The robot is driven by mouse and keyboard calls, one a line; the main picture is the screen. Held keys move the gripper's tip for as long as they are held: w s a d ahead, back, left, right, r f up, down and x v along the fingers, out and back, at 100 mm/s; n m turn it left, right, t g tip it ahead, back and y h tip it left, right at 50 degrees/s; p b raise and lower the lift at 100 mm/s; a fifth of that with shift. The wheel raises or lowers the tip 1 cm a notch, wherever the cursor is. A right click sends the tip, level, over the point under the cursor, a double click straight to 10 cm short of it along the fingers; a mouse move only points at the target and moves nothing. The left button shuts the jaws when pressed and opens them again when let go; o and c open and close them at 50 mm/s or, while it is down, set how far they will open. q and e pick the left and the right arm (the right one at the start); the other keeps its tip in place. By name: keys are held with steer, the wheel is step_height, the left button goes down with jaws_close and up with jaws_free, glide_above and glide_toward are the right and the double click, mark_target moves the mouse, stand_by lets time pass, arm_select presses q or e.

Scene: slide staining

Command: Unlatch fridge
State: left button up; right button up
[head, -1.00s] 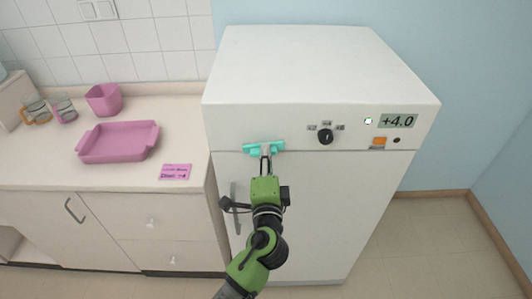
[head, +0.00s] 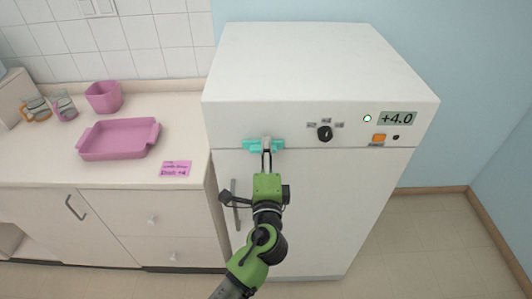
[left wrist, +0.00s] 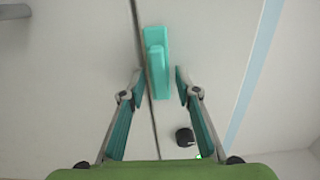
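The white fridge (head: 316,205) stands upright with its door shut. A teal latch (head: 251,145) sits at the door's top seam, left of the middle. In the left wrist view the latch (left wrist: 157,60) shows as a plate with a raised bar along the seam. My left gripper (head: 267,150) is at the latch in the head view and covers part of it. In the left wrist view its fingers (left wrist: 159,82) are open, one on each side of the latch's near end, with visible gaps. I cannot tell how deep they reach. My right gripper is out of view.
A vertical door handle (head: 235,206) is below the latch, beside my left wrist. A black knob (head: 325,133) and an orange button (head: 379,138) are on the upper panel.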

arm_select(q)
steer(key=shift+f, duration=0.1)
steer(key=s, duration=1.2)
